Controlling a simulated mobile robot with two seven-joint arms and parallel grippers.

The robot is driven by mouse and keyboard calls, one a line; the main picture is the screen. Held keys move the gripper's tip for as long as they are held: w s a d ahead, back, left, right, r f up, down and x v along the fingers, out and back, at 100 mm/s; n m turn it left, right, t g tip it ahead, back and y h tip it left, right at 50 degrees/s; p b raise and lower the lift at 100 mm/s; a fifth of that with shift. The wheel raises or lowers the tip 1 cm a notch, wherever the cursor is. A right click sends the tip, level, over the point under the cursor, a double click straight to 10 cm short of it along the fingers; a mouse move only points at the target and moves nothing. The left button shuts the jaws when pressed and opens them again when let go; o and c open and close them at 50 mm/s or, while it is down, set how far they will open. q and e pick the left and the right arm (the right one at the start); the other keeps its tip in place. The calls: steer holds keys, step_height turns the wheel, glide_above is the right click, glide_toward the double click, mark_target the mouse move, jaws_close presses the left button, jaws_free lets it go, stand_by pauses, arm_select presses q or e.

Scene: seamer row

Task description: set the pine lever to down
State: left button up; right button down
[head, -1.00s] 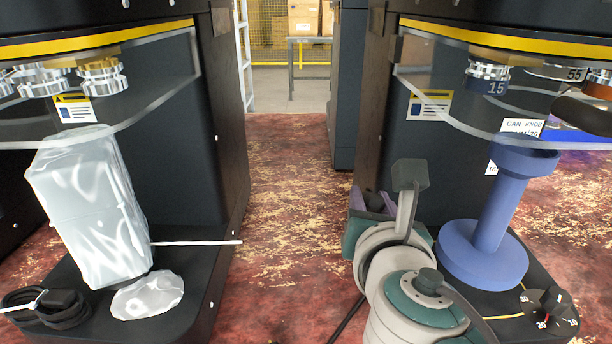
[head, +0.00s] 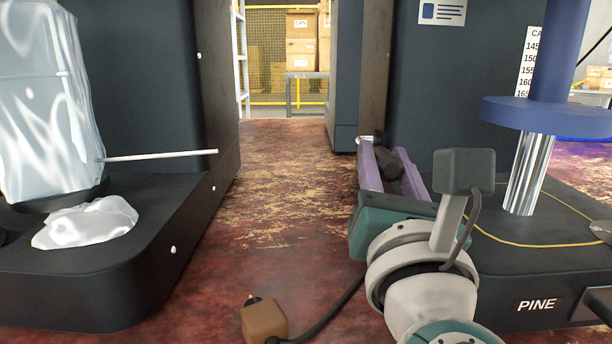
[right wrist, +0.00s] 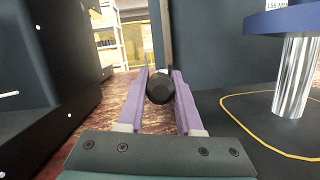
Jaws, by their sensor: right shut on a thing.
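The right machine carries the word PINE (head: 536,305) on its dark base. A black rounded knob (head: 388,160) is at the left side of that machine, between the purple fingers of my right gripper (head: 392,168). In the right wrist view the knob (right wrist: 159,88) sits between both fingers (right wrist: 160,95), and the gripper is shut on it. I take it to be the pine lever's end. Most of its rod is hidden, so I cannot tell whether it is up or down. My left gripper is not in view.
A left machine (head: 110,270) has a thin white rod (head: 160,155) sticking out into the aisle. A brown block (head: 264,318) on a black cable is low in front. A blue disc (head: 550,115) on a chrome column stands right of my arm.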

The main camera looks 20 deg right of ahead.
stand_by(0.4)
steer(key=c, duration=0.6)
jaws_free()
steer(key=shift+f, duration=0.1)
steer(key=v, duration=1)
